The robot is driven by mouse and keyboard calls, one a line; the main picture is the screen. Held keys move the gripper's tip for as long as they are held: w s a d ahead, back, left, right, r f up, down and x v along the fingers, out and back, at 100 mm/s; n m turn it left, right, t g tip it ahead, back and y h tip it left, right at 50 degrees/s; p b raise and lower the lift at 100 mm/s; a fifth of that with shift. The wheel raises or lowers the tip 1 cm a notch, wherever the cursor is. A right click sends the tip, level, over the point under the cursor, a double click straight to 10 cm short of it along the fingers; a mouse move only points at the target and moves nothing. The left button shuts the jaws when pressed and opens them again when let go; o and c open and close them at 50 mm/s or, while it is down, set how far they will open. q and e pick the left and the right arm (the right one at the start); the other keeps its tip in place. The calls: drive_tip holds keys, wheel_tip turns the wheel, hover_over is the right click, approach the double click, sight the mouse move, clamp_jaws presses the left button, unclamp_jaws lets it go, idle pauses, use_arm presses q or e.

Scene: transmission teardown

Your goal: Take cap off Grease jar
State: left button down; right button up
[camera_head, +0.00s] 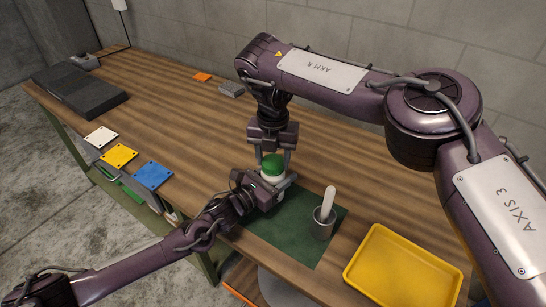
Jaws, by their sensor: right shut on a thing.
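The grease jar (269,179) stands at the back edge of the green mat (270,228), with a white body and a green cap (272,162) on top. My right gripper (273,160) comes down from above and is shut on the cap, one finger on each side. My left gripper (274,186) reaches in low from the left at the jar's body. One of its fingers shows at the jar's right side. The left gripper hides the jar's lower part, and whether its jaws press on the jar cannot be told.
A metal cup (322,226) with a white-handled tool stands on the mat. A yellow tray (403,270) lies at the front right. White, yellow and blue plates (153,176) lie along the left edge. The table's back middle is mostly clear.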

sight(273, 161)
drive_tip(key=n, duration=1.1)
drive_tip(key=shift+n, duration=0.4)
drive_tip(key=shift+r, duration=0.3)
drive_tip(key=shift+r, duration=0.85)
drive_tip(key=shift+r, duration=2.05)
use_arm(q)
drive_tip(key=shift+c, duration=2.3)
unclamp_jaws()
